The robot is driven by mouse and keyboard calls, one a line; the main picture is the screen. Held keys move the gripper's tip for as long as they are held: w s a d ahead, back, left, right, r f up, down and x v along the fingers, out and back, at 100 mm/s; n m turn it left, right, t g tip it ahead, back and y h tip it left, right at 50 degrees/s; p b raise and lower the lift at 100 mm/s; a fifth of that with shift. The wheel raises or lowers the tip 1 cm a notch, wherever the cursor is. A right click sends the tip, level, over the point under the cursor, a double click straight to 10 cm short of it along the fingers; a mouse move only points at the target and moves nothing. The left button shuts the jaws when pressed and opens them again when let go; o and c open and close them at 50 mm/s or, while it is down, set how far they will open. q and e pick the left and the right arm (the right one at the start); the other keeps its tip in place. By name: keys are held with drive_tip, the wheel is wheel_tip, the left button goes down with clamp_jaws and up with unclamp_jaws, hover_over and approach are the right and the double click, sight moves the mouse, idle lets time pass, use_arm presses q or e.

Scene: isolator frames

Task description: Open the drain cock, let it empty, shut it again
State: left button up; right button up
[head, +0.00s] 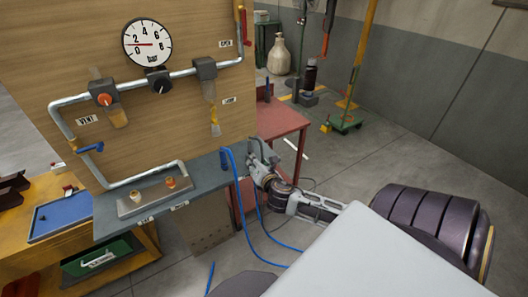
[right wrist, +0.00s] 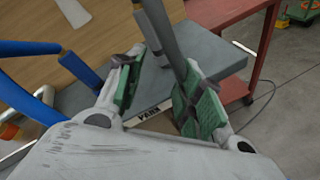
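A filter unit (head: 205,68) with a grey head and clear bowl hangs from the pipe on the wooden panel. A yellow fitting (head: 215,128), probably the drain cock, shows below the bowl; its handle position is too small to read. My right gripper (head: 260,150) is at the right end of the grey shelf, below and right of that fitting and apart from it. In the right wrist view its green-padded fingers (right wrist: 158,78) are spread. A grey rod-like piece (right wrist: 164,30) shows between them; I cannot tell what it is or whether it touches. My left gripper is not in view.
The grey shelf (head: 108,215) has a "PARK" label (right wrist: 154,111) on its front edge. Blue hose (head: 231,166) loops over the shelf beside my right gripper. A gauge (head: 147,43) and vent valve (head: 104,99) are left. A red table (head: 280,118) stands behind.

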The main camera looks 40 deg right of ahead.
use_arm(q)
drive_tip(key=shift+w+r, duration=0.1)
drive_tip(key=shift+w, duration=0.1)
use_arm(e)
drive_tip(key=shift+s+d+f+m+g, duration=0.2)
drive_tip(key=shift+f+m, duration=0.1)
drive_tip(key=shift+f, duration=0.2)
drive_tip(key=shift+s+d+f+m+g, duration=0.2)
drive_tip(key=shift+f+m, duration=0.1)
drive_tip(key=shift+f, duration=0.25)
drive_tip(key=shift+s+d+f+m+g, duration=0.1)
drive_tip(key=shift+s+d+f+m, duration=0.15)
drive_tip(key=shift+f, duration=0.25)
drive_tip(key=shift+a, duration=0.1)
